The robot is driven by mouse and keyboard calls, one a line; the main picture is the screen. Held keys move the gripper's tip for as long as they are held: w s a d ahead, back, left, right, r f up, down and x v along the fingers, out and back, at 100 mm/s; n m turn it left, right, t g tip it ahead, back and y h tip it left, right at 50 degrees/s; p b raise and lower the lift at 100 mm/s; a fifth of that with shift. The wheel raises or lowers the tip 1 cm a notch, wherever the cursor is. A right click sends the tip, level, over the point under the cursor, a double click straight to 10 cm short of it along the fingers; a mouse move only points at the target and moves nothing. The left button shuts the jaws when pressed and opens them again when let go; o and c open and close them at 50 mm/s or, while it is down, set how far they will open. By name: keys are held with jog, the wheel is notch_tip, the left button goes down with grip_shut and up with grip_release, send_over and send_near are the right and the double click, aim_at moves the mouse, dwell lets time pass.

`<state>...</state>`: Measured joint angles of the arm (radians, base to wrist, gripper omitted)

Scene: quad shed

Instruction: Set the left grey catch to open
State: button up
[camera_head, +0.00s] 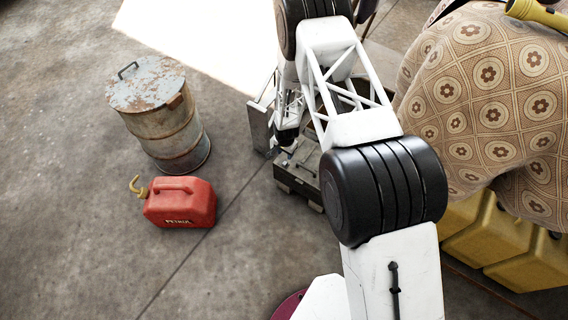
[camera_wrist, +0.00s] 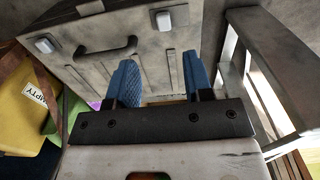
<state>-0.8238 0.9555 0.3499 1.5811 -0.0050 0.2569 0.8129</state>
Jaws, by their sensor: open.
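A worn grey case (camera_wrist: 105,60) with ribs and a dark handle (camera_wrist: 108,38) fills the upper wrist view. Two small pale grey catches sit on it either side of the handle: one on the picture's left (camera_wrist: 45,45) and one on its right (camera_wrist: 163,19). I cannot tell how either catch is set. My gripper (camera_wrist: 158,82) has two blue fingers, apart and empty, pointing towards the ribbed part of the case below the right-hand catch. In the head view the case (camera_head: 299,181) sits low on the floor, partly hidden by my arm; its catches are not clear there.
A rusty drum (camera_head: 160,115) and a red petrol can (camera_head: 180,202) stand left of the case. A patterned cloth (camera_head: 480,100) and yellow cans (camera_head: 490,235) are at the right. A grey frame (camera_wrist: 262,85) stands close right of my gripper. The floor at front left is clear.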

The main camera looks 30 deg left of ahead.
aim_at(284, 164)
jog(key=shift+s+a+f, duration=0.15)
jog(key=shift+f, duration=0.3)
jog(key=shift+s+a+f, duration=0.15)
jog(key=shift+f, duration=0.3)
jog(key=shift+f, duration=0.15)
jog(key=shift+f, duration=3.7)
grip_shut()
